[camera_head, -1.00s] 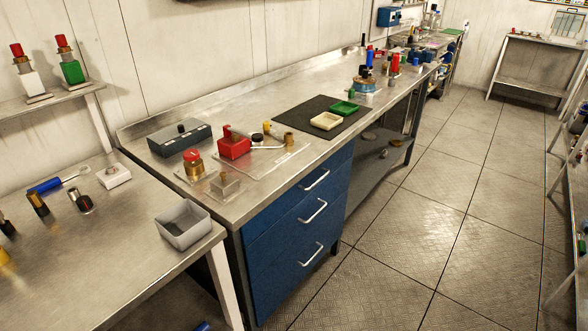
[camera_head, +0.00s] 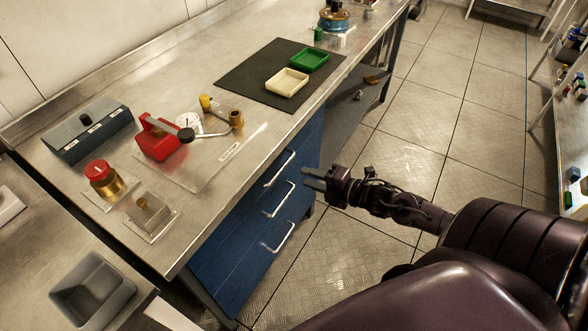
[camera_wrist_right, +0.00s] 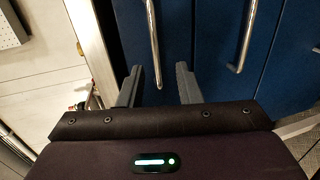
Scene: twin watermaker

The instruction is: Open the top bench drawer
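The blue drawer unit (camera_head: 235,245) under the steel bench has stacked drawers with silver bar handles. The top drawer's handle (camera_head: 279,168) sits just below the bench top; the drawer looks shut. In the right wrist view the top handle (camera_wrist_right: 153,42) lies ahead, in line with the gap between my fingers. My right gripper (camera_head: 305,178) is open and empty, a short way in front of the drawers, to the right of the top handle. Its two fingers stand apart in the right wrist view (camera_wrist_right: 158,85). My left gripper is in neither view.
The second handle (camera_head: 279,199) and lower handle (camera_head: 279,237) stick out below. On the bench (camera_head: 195,80) are a red device (camera_head: 158,140), a black mat (camera_head: 240,75) with trays, and a grey box (camera_head: 85,130). The floor (camera_head: 430,165) to the right is clear.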

